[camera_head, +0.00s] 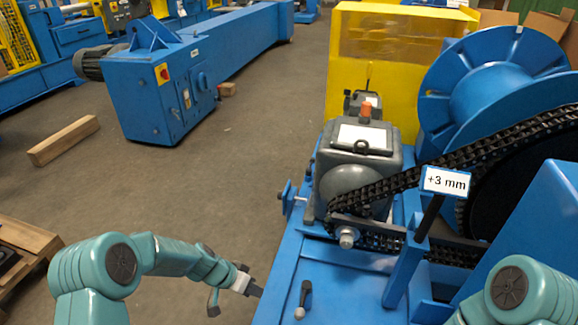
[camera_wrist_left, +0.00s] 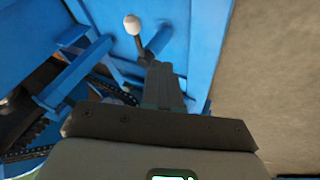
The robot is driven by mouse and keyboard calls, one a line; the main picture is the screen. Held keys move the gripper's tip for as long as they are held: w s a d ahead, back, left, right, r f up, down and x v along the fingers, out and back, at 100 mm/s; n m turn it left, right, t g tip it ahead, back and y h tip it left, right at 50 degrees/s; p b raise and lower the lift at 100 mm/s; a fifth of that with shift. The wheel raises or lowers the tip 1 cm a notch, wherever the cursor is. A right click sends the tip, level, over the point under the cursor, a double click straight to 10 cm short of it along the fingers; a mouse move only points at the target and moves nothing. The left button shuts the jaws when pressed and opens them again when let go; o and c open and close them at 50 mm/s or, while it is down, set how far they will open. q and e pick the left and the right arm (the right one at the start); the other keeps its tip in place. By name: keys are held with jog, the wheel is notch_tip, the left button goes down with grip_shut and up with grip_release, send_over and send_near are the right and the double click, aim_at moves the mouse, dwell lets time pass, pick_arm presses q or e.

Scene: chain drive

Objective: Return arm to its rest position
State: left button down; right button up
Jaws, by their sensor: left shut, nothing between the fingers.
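My left arm comes in from the lower left in the head view. Its gripper (camera_head: 254,289) is shut and empty at the left edge of the blue machine frame (camera_head: 338,288). In the left wrist view the shut fingers (camera_wrist_left: 163,85) point at the blue frame, near a lever with a pale knob (camera_wrist_left: 132,24). The same small lever (camera_head: 304,298) shows in the head view, to the right of the gripper. I cannot tell whether the fingertips touch the frame. Part of my right arm shows at the lower right; its gripper is out of view.
A black chain (camera_head: 470,155) runs from the grey gearbox motor (camera_head: 358,165) to a large wheel beside a blue drum (camera_head: 490,85). A "+3 mm" sign (camera_head: 446,181) stands in front. A wooden pallet (camera_head: 25,250) is at the left.

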pick_arm(q)
jog(key=s+f+n+g+y, duration=0.1)
jog(key=s+f+n, duration=0.2)
jog(key=s, duration=1)
jog(key=s+f+n+g+y, duration=0.1)
jog(key=s+f+n, duration=0.15)
jog(key=s, duration=1.05)
notch_tip(320, 180, up, 30)
jog(key=d+n+p, duration=0.1)
jog(key=p, duration=3)
jog(key=shift+w+d+r, duration=0.15)
jog(key=shift+d, duration=0.05)
